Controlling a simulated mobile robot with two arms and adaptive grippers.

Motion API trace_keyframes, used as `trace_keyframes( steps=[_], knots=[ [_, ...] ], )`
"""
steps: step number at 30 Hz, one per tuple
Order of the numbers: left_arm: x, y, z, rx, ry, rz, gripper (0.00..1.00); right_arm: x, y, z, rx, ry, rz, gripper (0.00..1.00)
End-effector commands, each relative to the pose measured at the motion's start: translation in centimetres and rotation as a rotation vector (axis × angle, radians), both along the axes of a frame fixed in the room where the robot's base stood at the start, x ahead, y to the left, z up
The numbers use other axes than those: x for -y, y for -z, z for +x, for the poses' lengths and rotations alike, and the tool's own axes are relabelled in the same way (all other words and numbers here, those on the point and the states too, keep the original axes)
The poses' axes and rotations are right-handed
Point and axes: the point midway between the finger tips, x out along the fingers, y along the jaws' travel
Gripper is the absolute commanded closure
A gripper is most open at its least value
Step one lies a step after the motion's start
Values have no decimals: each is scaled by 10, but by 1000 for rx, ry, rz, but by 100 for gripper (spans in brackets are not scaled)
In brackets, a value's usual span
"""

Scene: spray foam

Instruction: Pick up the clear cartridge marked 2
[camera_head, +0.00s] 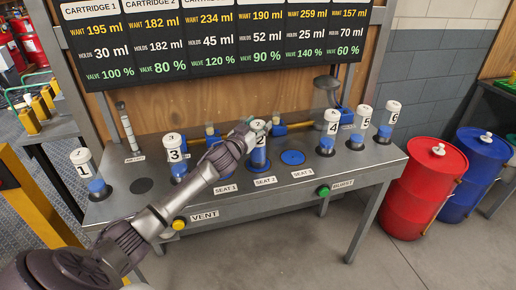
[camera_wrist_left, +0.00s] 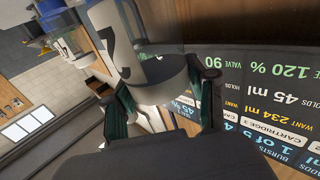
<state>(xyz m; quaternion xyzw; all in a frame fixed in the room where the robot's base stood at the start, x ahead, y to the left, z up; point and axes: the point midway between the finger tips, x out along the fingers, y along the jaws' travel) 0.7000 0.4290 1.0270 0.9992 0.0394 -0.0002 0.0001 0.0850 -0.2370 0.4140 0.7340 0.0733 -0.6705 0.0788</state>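The clear cartridge marked 2 (camera_head: 258,153) stands upright over a blue disc by the SEAT 2 label, with a white top and blue lower part. My left gripper (camera_head: 249,129) is at its top, from the left. In the left wrist view, the cartridge (camera_wrist_left: 113,38) lies between the two fingers of my left gripper (camera_wrist_left: 162,90), with no clear gap on either side; the fingers look shut on it. Whether its base is off the disc is unclear. My right gripper is not in view.
Cartridges 3 (camera_head: 174,150) and 1 (camera_head: 85,165) stand to the left; 4 (camera_head: 330,130), 5 (camera_head: 360,123) and 6 (camera_head: 388,118) to the right. A bare blue seat disc (camera_head: 292,157) is close by. Red (camera_head: 425,185) and blue (camera_head: 473,170) drums stand right of the bench.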

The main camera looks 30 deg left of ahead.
Motion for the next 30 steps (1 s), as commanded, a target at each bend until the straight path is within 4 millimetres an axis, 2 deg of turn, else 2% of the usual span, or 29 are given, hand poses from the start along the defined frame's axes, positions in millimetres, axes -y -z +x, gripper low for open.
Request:
trace_keyframes(
  steps=[1, 7, 20, 30],
  knots=[
    [0, 0, 0, 0, 0, 0, 68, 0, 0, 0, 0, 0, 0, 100],
    [0, 0, 0, 0, 0, 1, 100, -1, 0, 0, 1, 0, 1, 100],
    [0, -6, 0, 6, 1, 1, 100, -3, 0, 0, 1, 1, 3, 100],
    [0, -31, 0, 8, 1, 2, 100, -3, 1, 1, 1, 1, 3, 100]
  ],
)
